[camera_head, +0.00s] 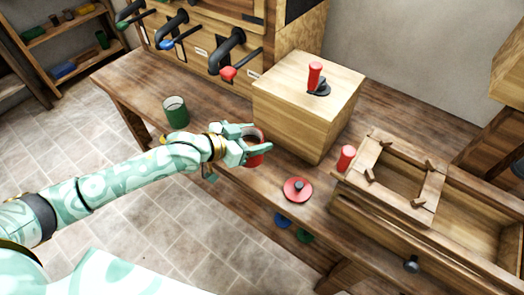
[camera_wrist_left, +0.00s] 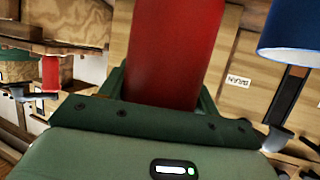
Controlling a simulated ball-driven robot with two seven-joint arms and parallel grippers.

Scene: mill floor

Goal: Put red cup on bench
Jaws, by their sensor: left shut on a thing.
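The red cup (camera_head: 257,158) is in my left gripper (camera_head: 256,147), whose fingers are shut around it. The fingers hide part of the cup. In the left wrist view the red cup (camera_wrist_left: 176,50) rises between the fingers. The wooden bench (camera_head: 225,108) runs across the head view. The cup is at the bench's front part, in front of a wooden box. I cannot tell whether its base touches the bench top. My right gripper is out of view.
A green cup (camera_head: 176,111) stands on the bench to the left. The wooden box (camera_head: 300,110) bears a red-handled lever (camera_head: 315,75). A red disc with a knob (camera_head: 297,190) lies at the front. A wooden frame (camera_head: 400,180) and trough stand right. Spouts with coloured handles (camera_head: 228,73) project behind.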

